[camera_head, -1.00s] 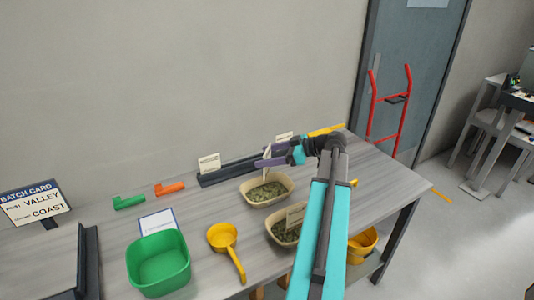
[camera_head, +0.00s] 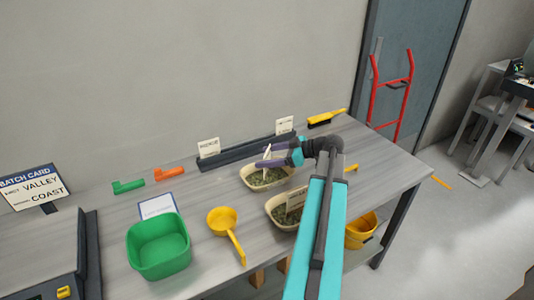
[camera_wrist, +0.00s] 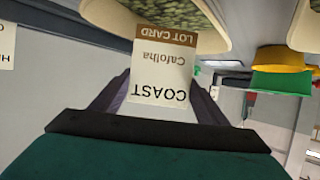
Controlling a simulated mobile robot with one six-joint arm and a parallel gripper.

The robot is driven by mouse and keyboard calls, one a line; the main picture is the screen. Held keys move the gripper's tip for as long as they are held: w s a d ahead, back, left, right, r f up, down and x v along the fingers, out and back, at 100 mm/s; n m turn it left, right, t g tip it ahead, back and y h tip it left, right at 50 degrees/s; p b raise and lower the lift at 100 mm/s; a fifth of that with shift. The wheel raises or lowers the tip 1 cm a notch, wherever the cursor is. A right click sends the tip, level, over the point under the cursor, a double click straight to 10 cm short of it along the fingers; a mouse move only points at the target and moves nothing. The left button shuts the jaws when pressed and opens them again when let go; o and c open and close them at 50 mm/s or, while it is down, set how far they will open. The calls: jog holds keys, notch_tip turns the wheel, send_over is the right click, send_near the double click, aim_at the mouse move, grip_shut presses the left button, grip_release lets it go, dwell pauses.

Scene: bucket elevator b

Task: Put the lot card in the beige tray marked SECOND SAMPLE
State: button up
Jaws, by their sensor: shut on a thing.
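My gripper (camera_head: 270,155) is shut on the lot card (camera_wrist: 162,65), a white card with a brown band. The card reads LOT CARD, Catolha and COAST, upside down in the wrist view. In the head view the gripper is over the far beige tray (camera_head: 246,173), which holds green plant matter. Whether the card touches the contents I cannot tell. A nearer beige tray (camera_head: 270,212) holds similar matter and a small card (camera_head: 295,200); my arm partly covers it. No SECOND SAMPLE mark is readable on either tray.
A dark rail (camera_head: 240,152) with two small unreadable signs (camera_head: 208,147) runs behind the trays. A yellow scoop (camera_head: 222,220), green bin (camera_head: 158,247) and batch card sign (camera_head: 32,190) stand left. A yellow brush (camera_head: 326,118) lies behind; a yellow bucket (camera_head: 361,232) is below right.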

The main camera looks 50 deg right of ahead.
jog(key=shift+f, duration=0.45)
jog(key=o, duration=1)
jog(key=shift+r+p, duration=0.35)
jog(key=shift+r, duration=3.2)
jog(key=shift+s, duration=0.15)
